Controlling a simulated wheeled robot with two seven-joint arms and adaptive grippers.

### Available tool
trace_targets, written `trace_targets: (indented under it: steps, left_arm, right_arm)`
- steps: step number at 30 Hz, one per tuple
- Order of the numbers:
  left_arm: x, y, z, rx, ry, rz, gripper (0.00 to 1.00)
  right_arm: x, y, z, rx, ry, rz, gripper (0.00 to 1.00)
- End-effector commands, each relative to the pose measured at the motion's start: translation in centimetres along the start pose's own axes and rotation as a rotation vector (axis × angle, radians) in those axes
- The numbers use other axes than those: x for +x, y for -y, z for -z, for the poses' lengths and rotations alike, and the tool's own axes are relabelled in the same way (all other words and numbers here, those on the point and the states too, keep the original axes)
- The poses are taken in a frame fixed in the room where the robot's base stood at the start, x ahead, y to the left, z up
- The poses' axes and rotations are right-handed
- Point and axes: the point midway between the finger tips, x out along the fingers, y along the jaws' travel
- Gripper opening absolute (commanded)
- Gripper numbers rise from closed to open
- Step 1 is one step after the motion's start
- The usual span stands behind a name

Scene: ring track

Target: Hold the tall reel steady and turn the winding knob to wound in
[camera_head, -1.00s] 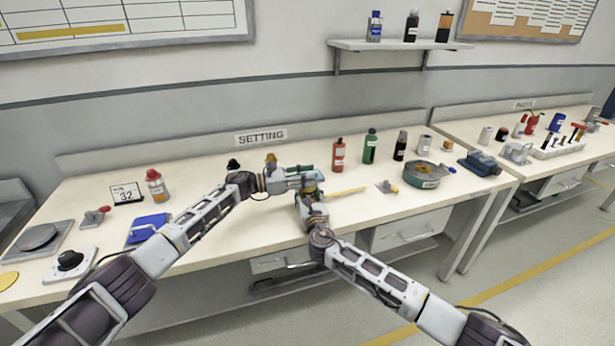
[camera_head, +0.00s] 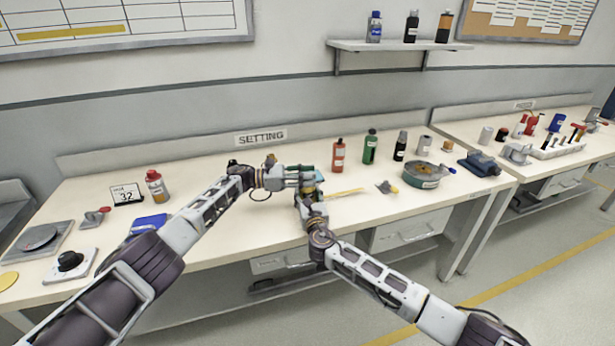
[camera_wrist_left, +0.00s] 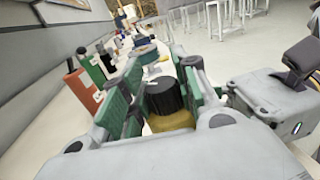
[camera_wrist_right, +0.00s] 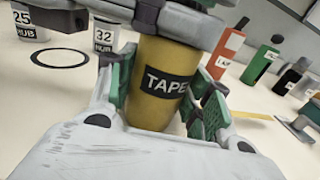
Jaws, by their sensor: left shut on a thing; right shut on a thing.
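The tall reel (camera_wrist_right: 150,112) is a yellow upright cylinder with a black TAPE label. My right gripper (camera_head: 311,196) is shut on its body from the sides. The winding knob (camera_wrist_left: 163,95), black and ribbed with a white mark on top, sits on top of the reel in the left wrist view. My left gripper (camera_head: 314,179) is shut around the knob, its green pads on either side. In the right wrist view, the left gripper's fingers hide the knob and the reel's top. In the head view, the grippers mostly cover the reel.
Red (camera_head: 338,155) and green (camera_head: 370,148) bottles stand behind and right of the grippers. A yellow strip (camera_head: 346,192) lies beside them. A round green tin (camera_head: 421,182) is further right. White hubs marked 32 (camera_wrist_right: 104,38) and 25 (camera_wrist_right: 22,22) stand close to the reel.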

Motion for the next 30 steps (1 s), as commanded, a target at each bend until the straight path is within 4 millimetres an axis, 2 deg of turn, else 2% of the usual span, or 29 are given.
trace_targets:
  steps: [15,16,21,30]
  left_arm:
    - [-0.18,-0.01,0.26,-0.002,-0.003,0.004,0.06]
    - [-0.17,0.00,0.25,-0.002,-0.003,0.004,0.31]
    - [-0.09,0.06,0.21,-0.002,-0.002,0.007,0.53]
    - [0.00,0.12,0.11,-0.002,-0.001,0.009,0.53]
  right_arm:
    - [-0.04,-0.04,0.12,0.001,-0.002,-0.001,0.21]
    - [-0.04,-0.03,0.12,0.001,-0.002,0.000,0.21]
    - [-0.01,0.03,0.13,0.001,-0.002,0.001,0.21]
    - [0.02,0.11,0.14,0.000,-0.002,0.002,0.21]
